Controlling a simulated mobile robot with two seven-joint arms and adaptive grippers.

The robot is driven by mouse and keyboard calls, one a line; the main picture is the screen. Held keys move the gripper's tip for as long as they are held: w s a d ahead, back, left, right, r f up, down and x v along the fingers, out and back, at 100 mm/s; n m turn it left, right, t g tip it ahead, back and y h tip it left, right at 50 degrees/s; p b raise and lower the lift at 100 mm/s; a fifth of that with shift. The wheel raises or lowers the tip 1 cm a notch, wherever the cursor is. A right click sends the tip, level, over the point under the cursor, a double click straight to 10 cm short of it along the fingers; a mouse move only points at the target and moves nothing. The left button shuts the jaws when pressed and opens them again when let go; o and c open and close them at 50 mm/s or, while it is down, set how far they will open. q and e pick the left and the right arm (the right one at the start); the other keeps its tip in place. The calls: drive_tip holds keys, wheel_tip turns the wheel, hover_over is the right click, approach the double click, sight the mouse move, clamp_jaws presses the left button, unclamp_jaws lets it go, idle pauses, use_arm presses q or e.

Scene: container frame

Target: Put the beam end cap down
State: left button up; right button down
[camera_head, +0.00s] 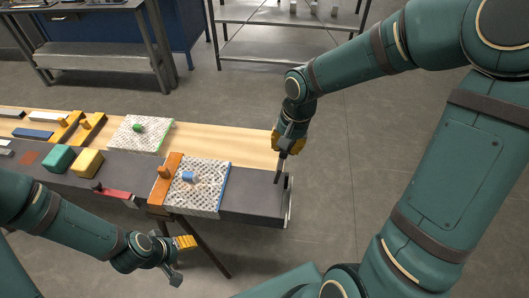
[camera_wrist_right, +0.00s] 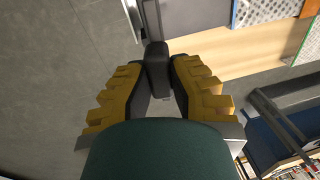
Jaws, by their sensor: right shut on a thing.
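My right gripper (camera_head: 284,150) is over the right end of the dark beam (camera_head: 252,205). It is shut on a dark narrow piece (camera_wrist_right: 157,68), seen between the yellow-padded fingers in the right wrist view. I take this piece to be the beam end cap (camera_head: 280,172); in the head view it hangs down close to the beam's right end. I cannot tell whether it touches the beam. A pale upright plate (camera_head: 289,203) stands at that end. My left gripper (camera_head: 180,258) is open and empty in front of the bench.
A perforated white plate (camera_head: 205,201) with an orange bar (camera_head: 164,177) lies on the beam. Another perforated plate (camera_head: 134,146) lies on the wooden top (camera_head: 225,143). Green (camera_head: 57,158) and yellow (camera_head: 87,163) blocks sit left. Open floor lies right of the bench.

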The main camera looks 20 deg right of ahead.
drive_tip(key=w+f+m+t+y+b, duration=0.1)
drive_tip(key=w+f+m+t+y, duration=0.1)
drive_tip(key=w+f+t, duration=0.45)
drive_tip(key=w+f+m+t+y+b, duration=0.15)
drive_tip(key=w+f, duration=0.25)
drive_tip(key=w, duration=0.5)
drive_tip(key=m+t+y+b, duration=0.1)
drive_tip(key=m+t+b, duration=0.1)
drive_tip(key=b, duration=0.7)
hover_over(265, 158)
wheel_tip(265, 158, down, 10)
drive_tip(key=shift+w+r, duration=0.15)
drive_tip(key=shift+f, duration=1)
drive_tip(key=c, duration=1.2)
unclamp_jaws()
drive_tip(key=shift+r, duration=0.1)
